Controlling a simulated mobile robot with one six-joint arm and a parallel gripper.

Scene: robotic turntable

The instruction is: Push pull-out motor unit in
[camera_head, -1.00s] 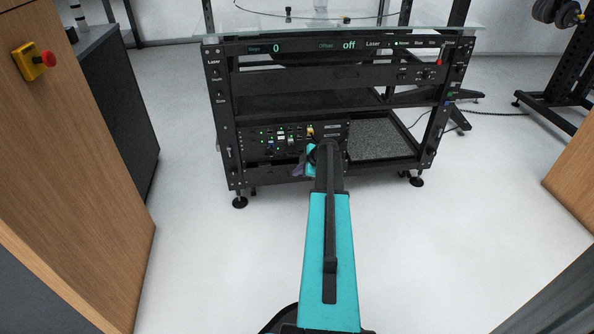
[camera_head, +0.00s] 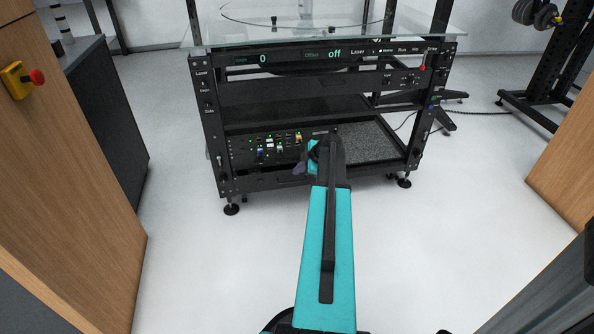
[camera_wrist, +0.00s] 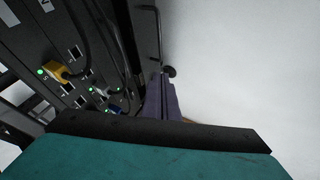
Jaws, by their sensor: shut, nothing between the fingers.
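The motor unit (camera_head: 262,146) is a black panel with green lights, sockets and coloured plugs, in the lower left bay of the black turntable rack. It also shows at close range along the left of the wrist view (camera_wrist: 75,75). My gripper (camera_head: 299,168), with purple fingers, is low in front of the unit's right part. In the wrist view the gripper's fingers (camera_wrist: 163,98) are together and empty, beside the panel's edge. My wrist hides part of the unit's right end. I cannot tell whether the fingers touch the unit or how far it stands out.
A grey-floored tray (camera_head: 370,140) fills the bay to the right of the unit. A glass top (camera_head: 420,30) covers the rack. A wooden cabinet (camera_head: 60,180) stands at left, another (camera_head: 565,155) at right. The floor in front of the rack is clear.

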